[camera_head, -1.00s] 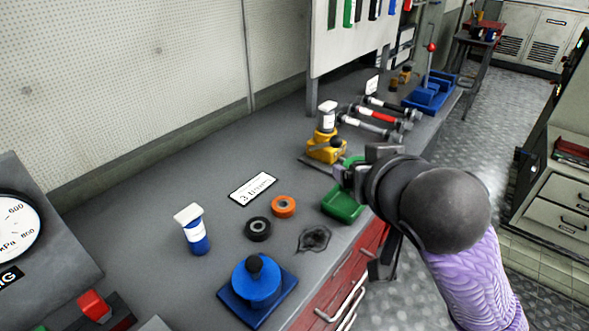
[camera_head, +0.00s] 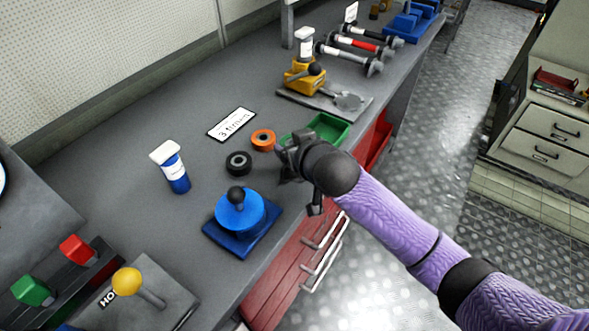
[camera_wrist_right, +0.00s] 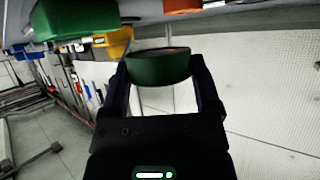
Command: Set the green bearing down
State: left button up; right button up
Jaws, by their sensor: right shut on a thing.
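The green bearing (camera_wrist_right: 160,68) is clamped between the two fingers of my right gripper (camera_wrist_right: 162,80) in the wrist view. In the head view, the right gripper (camera_head: 285,158) is beside the orange bearing (camera_head: 263,140), over the front part of the bench. The gripper mostly hides the green bearing there. The orange bearing and the black bearing (camera_head: 238,163) lie apart on the bench. The gap between the held bearing and the bench is hard to tell. My left gripper is out of view.
A green tray (camera_head: 333,128) is just right of the gripper. A blue knobbed fixture (camera_head: 240,212) stands in front-left, with a white-capped blue bottle (camera_head: 175,178) behind it. A label card (camera_head: 231,124) lies behind the bearings. A yellow device (camera_head: 303,78) stands farther back.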

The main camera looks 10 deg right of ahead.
notch_tip(320, 180, down, 6)
jog(key=shift+r+b, duration=0.25)
jog(key=shift+b, duration=0.35)
jog(key=shift+f, duration=0.1)
jog(key=shift+f, duration=0.15)
jog(key=o, duration=1.1)
